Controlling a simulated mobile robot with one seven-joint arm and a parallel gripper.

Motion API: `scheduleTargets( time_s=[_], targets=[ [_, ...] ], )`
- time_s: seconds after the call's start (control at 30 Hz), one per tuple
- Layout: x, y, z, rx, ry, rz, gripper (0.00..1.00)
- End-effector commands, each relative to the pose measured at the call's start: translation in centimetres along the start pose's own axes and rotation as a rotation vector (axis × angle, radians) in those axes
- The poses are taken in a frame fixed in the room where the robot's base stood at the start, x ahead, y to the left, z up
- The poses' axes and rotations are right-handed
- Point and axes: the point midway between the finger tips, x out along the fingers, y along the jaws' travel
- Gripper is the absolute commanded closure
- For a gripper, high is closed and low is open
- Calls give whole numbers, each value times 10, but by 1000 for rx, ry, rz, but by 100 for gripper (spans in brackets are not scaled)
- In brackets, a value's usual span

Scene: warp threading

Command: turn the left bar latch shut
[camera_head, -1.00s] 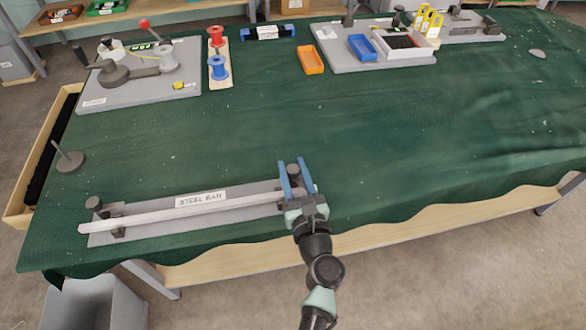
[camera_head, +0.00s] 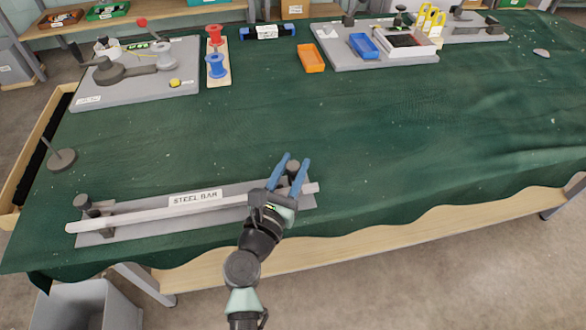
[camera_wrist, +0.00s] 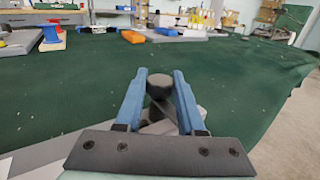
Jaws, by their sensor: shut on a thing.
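A second dark latch knob (camera_head: 293,167) stands at the right end. My gripper (camera_head: 296,160) is at this right-end latch, its blue fingers shut on the knob from both sides. The wrist view shows the knob (camera_wrist: 160,85) between the fingers. The lower part of this latch is partly hidden by the gripper.
A thin post on a round foot (camera_head: 61,158) stands at the left edge. Boards with spools (camera_head: 215,65), an orange tray (camera_head: 312,58) and a blue tray (camera_head: 363,45) are at the back. The green cloth (camera_head: 390,130) between is clear.

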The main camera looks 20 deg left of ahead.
Motion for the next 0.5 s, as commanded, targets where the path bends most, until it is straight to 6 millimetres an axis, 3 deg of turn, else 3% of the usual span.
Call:
scheduleTargets(
  time_s=[0.5],
  targets=[
    [0,0,-1,-1,2,-40,100]
  ],
)
